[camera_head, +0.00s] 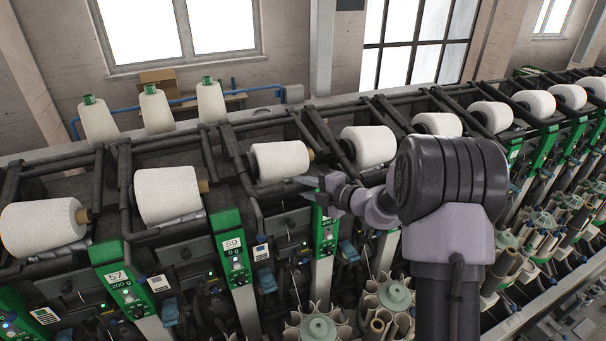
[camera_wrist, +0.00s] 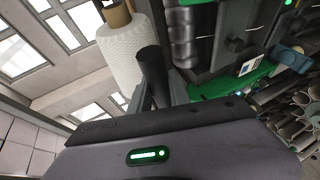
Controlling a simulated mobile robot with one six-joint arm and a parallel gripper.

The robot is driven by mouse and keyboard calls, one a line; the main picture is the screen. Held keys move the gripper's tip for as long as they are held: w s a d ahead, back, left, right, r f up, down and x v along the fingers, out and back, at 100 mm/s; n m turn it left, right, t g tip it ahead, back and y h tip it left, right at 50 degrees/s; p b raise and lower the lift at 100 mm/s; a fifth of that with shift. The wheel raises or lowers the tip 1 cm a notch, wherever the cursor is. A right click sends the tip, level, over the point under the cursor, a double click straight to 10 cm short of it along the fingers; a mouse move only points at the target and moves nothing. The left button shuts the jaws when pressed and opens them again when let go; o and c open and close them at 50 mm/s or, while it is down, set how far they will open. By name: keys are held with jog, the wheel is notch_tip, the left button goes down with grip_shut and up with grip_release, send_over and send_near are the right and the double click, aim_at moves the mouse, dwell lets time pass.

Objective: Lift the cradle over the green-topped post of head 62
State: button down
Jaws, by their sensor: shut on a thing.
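My gripper (camera_head: 322,186) is at the top of a green-topped post (camera_head: 325,232), in front of a white yarn cone (camera_head: 281,160). The post's head number is hidden behind the gripper; a "200 g" display shows below it. In the wrist view, a dark round bar (camera_wrist: 152,64), seemingly the cradle's handle, rises from between the jaws beside a white cone (camera_wrist: 122,48). The gripper appears shut on this bar.
Neighbouring green posts read 57 (camera_head: 119,279) and 59 (camera_head: 232,246). More cones, such as one on the right (camera_head: 368,146), lie along the machine. A carousel of tubes (camera_head: 318,326) stands below. Open air shows above the cones.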

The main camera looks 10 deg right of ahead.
notch_tip(320, 180, up, 5)
jog(key=p, duration=0.3)
jog(key=shift+s+f, duration=0.15)
jog(key=shift+f, duration=0.25)
jog(key=c, duration=1.2)
grip_release()
jog(key=shift+c, duration=0.2)
jog(key=b+v, duration=0.1)
jog(key=v, duration=1.6)
jog(key=shift+d+r, duration=0.15)
jog(key=shift+r, duration=0.1)
